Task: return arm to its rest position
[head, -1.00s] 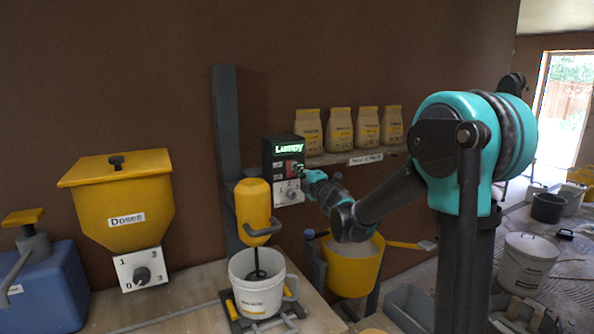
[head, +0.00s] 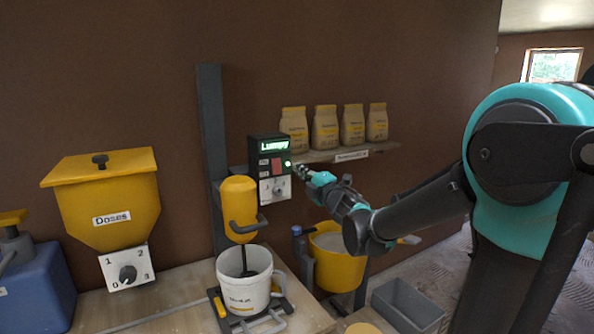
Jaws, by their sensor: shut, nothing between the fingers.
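My arm reaches in from the right in the head view. My gripper (head: 302,174) is small in the picture, shut and empty. It is just right of the dark control box (head: 270,168), whose green display reads "Lumpy". The box carries a red panel and a white dial plate, and a small green light shows near my fingertips. I cannot tell whether the fingertips touch the box. The yellow mixer (head: 239,207) hangs from a dark post with its shaft in a white bucket (head: 246,291).
A yellow hopper (head: 100,200) marked "Doses" with a dial is on the left, beside a blue container (head: 35,290). Paper bags stand on a shelf (head: 345,154). A yellow bucket (head: 338,270) and grey tub (head: 408,305) sit below my arm.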

